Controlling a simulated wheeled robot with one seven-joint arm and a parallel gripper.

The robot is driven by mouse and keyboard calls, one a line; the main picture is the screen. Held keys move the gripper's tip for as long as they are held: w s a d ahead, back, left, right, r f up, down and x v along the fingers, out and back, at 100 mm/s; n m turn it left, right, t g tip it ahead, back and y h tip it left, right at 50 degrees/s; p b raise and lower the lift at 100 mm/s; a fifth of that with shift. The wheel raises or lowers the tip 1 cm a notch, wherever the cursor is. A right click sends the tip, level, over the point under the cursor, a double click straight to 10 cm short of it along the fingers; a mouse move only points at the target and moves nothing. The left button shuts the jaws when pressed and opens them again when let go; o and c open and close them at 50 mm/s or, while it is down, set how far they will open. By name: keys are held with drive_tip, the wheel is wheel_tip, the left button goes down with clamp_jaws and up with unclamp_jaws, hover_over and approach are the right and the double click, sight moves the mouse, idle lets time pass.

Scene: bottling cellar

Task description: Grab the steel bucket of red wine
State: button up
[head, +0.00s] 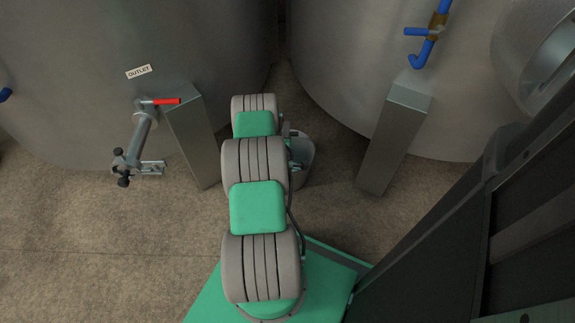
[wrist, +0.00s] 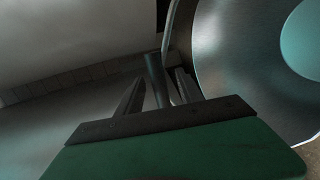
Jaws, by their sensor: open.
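The steel bucket (head: 305,158) stands on the floor between the two big tanks in the head view, partly hidden behind my arm. In the wrist view a large round steel vessel, seemingly the bucket (wrist: 218,72), fills the right side. A pale teal disc shows inside its outline; I see no red wine. My gripper (wrist: 159,77) is open beside the vessel's left edge. A dark upright bar (wrist: 154,80) shows between its fingers; I cannot tell whether it belongs to the bucket or touches them. My gripper is mostly hidden in the head view.
A left tank (head: 70,60) carries an outlet valve with a red lever (head: 167,101). Steel legs (head: 190,135) and (head: 393,140) flank the bucket. Open floor (head: 110,225) lies at the lower left.

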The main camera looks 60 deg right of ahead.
drive_tip(key=x, duration=0.2)
drive_tip(key=shift+w+d, duration=0.15)
drive_tip(key=shift+d, duration=0.1)
drive_tip(key=shift+c, duration=0.3)
clamp_jaws()
idle(0.9)
drive_tip(key=shift+d, duration=0.1)
